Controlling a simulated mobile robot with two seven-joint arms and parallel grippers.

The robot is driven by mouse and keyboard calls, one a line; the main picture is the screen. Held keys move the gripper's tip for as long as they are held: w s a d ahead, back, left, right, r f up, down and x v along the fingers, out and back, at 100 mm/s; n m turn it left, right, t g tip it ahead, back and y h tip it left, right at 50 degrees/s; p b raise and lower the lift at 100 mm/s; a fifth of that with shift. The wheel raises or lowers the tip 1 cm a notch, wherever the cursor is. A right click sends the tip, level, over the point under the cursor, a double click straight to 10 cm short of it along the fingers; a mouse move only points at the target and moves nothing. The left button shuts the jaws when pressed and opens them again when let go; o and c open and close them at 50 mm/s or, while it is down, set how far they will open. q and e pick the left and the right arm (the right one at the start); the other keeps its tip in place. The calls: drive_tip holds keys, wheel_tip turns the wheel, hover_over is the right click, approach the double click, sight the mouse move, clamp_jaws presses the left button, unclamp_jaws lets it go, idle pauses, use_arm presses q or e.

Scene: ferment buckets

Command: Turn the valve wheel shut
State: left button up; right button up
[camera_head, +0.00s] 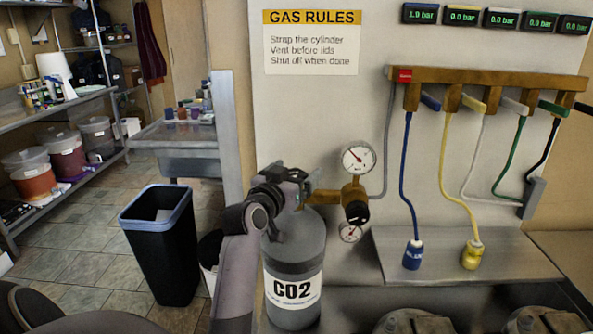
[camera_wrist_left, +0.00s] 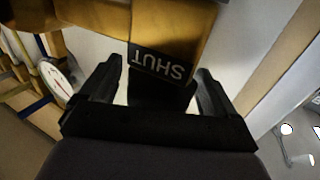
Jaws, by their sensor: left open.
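The grey CO2 cylinder (camera_head: 293,258) stands upright below the gas board. My left gripper (camera_head: 300,187) is at its top, beside the brass valve fitting (camera_head: 327,196), and covers the valve wheel in the head view. In the left wrist view the brass body (camera_wrist_left: 165,22) carries a black label reading SHUT (camera_wrist_left: 160,65). The open fingers of my left gripper (camera_wrist_left: 157,75) stand on either side of this label. I cannot make out the wheel's rim, or whether the fingers touch anything. My right gripper is not in view.
Two pressure gauges (camera_head: 357,158) sit just right of the valve. A manifold (camera_head: 480,80) with coloured hoses hangs on the board. The first display (camera_head: 420,13) reads 1.9 bar; the others appear to read 0.0. A black bin (camera_head: 163,245) stands left of my arm.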

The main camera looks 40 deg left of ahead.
use_arm(q)
drive_tip(key=shift+w+a, duration=0.1)
drive_tip(key=shift+w, duration=0.25)
drive_tip(key=c, duration=1)
drive_tip(key=shift+o, duration=0.2)
drive_tip(key=shift+f+m+t+h+b, duration=0.1)
drive_tip(key=shift+m+t+h+b, duration=0.3)
drive_tip(key=shift+m+h+b, duration=1.65)
drive_tip(key=shift+d+h+b, duration=0.25)
drive_tip(key=shift+h+b, duration=0.05)
drive_tip(key=shift+h, duration=0.75)
drive_tip(key=shift+d+m+h, duration=0.1)
drive_tip(key=shift+m+h, duration=0.15)
drive_tip(key=shift+h, duration=0.15)
